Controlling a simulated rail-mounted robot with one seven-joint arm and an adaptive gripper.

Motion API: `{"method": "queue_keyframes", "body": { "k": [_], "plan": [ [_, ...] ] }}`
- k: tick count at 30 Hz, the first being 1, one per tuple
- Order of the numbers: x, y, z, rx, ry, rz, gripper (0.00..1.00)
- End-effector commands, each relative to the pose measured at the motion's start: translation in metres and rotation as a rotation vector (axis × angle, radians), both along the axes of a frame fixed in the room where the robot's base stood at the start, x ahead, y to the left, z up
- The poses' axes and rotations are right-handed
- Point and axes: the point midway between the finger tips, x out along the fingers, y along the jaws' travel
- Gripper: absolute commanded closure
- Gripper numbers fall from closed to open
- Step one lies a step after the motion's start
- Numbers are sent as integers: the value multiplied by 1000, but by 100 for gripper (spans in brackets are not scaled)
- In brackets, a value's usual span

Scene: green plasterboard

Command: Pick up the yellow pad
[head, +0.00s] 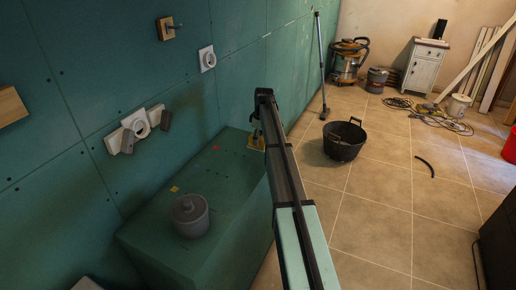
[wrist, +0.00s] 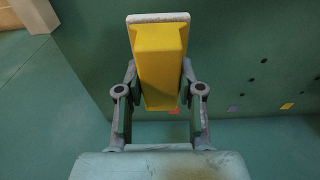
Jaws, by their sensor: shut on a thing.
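The yellow pad (wrist: 160,62), a wedge-like yellow block with a pale grey-white plate along its top edge, stands between the fingers of my gripper (wrist: 160,92) in the wrist view. The fingers are shut on its two sides. In the head view my gripper (head: 257,118) is over the far end of the green boxed ledge, close to the wall, and a bit of the pad (head: 255,143) shows below it. My arm hides part of the pad there. I cannot tell whether the pad touches the ledge.
Small yellow (head: 174,189) and red (head: 215,148) patches lie on the ledge. Wall fittings (head: 140,129) and a socket (head: 207,58) jut from the green wall. A black bucket (head: 344,140) stands on the tiled floor.

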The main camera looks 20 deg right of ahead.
Motion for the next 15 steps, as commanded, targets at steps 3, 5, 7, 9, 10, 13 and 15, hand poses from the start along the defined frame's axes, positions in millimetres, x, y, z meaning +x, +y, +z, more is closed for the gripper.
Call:
{"method": "queue_keyframes", "body": {
  "k": [3,5,7,9,10,13,15],
  "plan": [
    [1,0,31,-1,-3,0,100],
    [2,-1,48,-2,-4,0,100],
    [2,-1,66,-2,-4,0,100],
    [2,-1,83,-1,-3,0,100],
    [2,-1,91,-1,-3,0,100],
    [2,0,110,0,-3,-1,100],
    [1,0,122,0,-1,-1,100]
  ]
}}
